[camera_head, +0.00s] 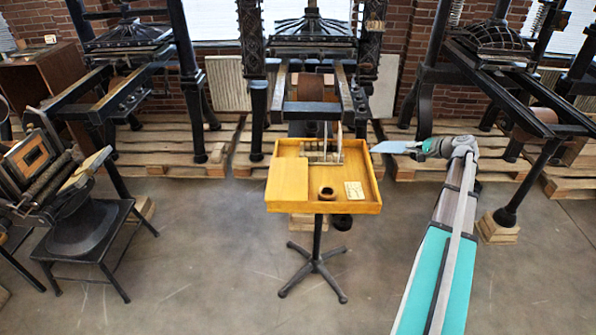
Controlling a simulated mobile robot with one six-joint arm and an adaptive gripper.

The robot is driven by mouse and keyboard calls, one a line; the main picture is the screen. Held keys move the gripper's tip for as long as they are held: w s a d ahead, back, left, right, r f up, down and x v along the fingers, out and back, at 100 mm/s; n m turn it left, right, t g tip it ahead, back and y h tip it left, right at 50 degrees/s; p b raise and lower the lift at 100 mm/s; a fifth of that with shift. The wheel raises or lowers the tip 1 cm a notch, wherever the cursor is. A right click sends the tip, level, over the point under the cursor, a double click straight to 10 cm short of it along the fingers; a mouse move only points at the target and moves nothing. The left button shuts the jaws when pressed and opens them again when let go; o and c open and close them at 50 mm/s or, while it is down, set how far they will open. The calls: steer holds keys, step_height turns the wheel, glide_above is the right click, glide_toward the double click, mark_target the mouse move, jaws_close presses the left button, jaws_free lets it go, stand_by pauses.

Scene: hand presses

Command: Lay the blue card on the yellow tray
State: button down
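A yellow tray (352,207) stands on a black pedestal in the middle of the view. The blue card (391,147) is pale and thin, and sticks out to the left from my gripper (421,149). My gripper is shut on the card's right end and holds it above and to the right of the tray's far right corner. The card looks roughly flat and clear of the tray. The fingertips are small here and partly merge with the card.
The tray holds a rack with upright slats (322,151), a brown round pot (327,193) and a cream printed card (354,190). Its left part is a bare raised panel (287,193). Black hand presses (310,45) on pallets stand behind. Floor around the pedestal is open.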

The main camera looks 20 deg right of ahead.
steer(key=w+a+f+n+g+y+b, duration=0.1)
steer(key=w+a+f+n+y+b, duration=0.2)
steer(key=a, duration=0.6)
steer(key=w+a+f+n+g+y+b, duration=0.1)
steer(key=w+a+f+n+y+b, duration=0.15)
steer(key=w+a+b, duration=0.45)
steer(key=n+g+y+b, duration=0.4)
steer(key=y+b, duration=0.2)
steer(key=b, duration=0.1)
glide_above(298, 189)
steer(key=shift+h, duration=0.25)
steer(key=f, duration=0.4)
steer(key=shift+w+d+f, duration=0.15)
steer(key=shift+w+d, duration=0.1)
steer(key=shift+d, duration=0.1)
steer(key=shift+a, duration=0.4)
steer(key=shift+f, duration=0.1)
step_height(298, 189, down, 7)
steer(key=b, duration=0.7)
steer(key=shift+f, duration=0.15)
steer(key=shift+s, duration=0.1)
steer(key=shift+s+f+b, duration=0.1)
steer(key=shift+b, duration=0.2)
steer(key=c, duration=1.3)
jaws_free()
steer(key=shift+g, duration=0.3)
steer(key=shift+c, duration=0.2)
